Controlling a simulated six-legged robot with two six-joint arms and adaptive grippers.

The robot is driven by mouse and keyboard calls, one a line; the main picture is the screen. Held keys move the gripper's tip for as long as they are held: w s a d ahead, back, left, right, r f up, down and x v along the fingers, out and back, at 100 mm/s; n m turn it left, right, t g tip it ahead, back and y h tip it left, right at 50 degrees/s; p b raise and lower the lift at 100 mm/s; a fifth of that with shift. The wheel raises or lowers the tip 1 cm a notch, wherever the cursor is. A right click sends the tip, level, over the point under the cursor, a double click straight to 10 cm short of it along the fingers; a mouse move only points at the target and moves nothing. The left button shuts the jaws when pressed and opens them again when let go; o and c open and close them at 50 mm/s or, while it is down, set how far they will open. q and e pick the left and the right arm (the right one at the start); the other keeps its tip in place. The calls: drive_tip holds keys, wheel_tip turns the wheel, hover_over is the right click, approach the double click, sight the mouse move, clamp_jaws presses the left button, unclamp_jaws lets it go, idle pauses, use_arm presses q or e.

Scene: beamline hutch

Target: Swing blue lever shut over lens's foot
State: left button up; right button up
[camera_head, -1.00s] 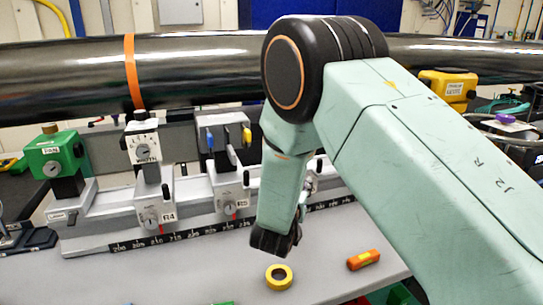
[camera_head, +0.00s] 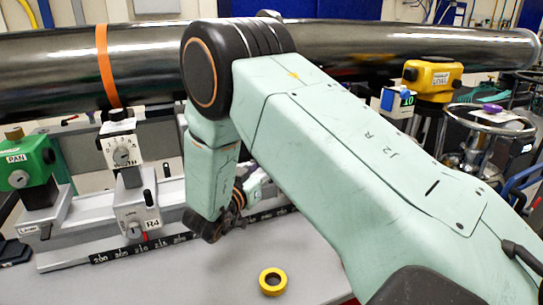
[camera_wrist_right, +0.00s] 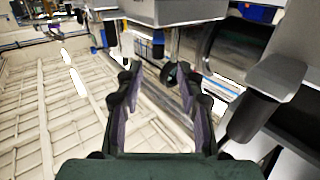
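The blue lever and the lens's foot are not clearly seen now. In the head view my right arm covers the part of the rail (camera_head: 75,250) where the carrier with blue and yellow levers stood. My right gripper (camera_wrist_right: 160,76) shows in the right wrist view with its two fingers apart and nothing gripped between them. A dark round knob on a metal post (camera_wrist_right: 172,73) shows beyond the fingertips. A small blue patch (camera_wrist_right: 240,11) shows at the top right there; I cannot tell whether it is the lever. My left gripper is not in view.
A black tube (camera_head: 60,75) with an orange band crosses above the rail. A grey carrier marked R4 (camera_head: 137,215) and a green unit (camera_head: 28,160) stand at left. A yellow ring (camera_head: 272,281) lies on the bench. A yellow level (camera_head: 432,78) stands at right.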

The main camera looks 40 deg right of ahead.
drive_tip(key=x, duration=0.6)
drive_tip(key=shift+d, duration=0.15)
drive_tip(key=shift+s+d, duration=0.1)
drive_tip(key=shift+d, duration=0.2)
drive_tip(key=shift+a+r, duration=0.1)
drive_tip(key=shift+a, duration=0.15)
drive_tip(key=shift+c, duration=0.9)
drive_tip(key=shift+d, duration=0.15)
clamp_jaws()
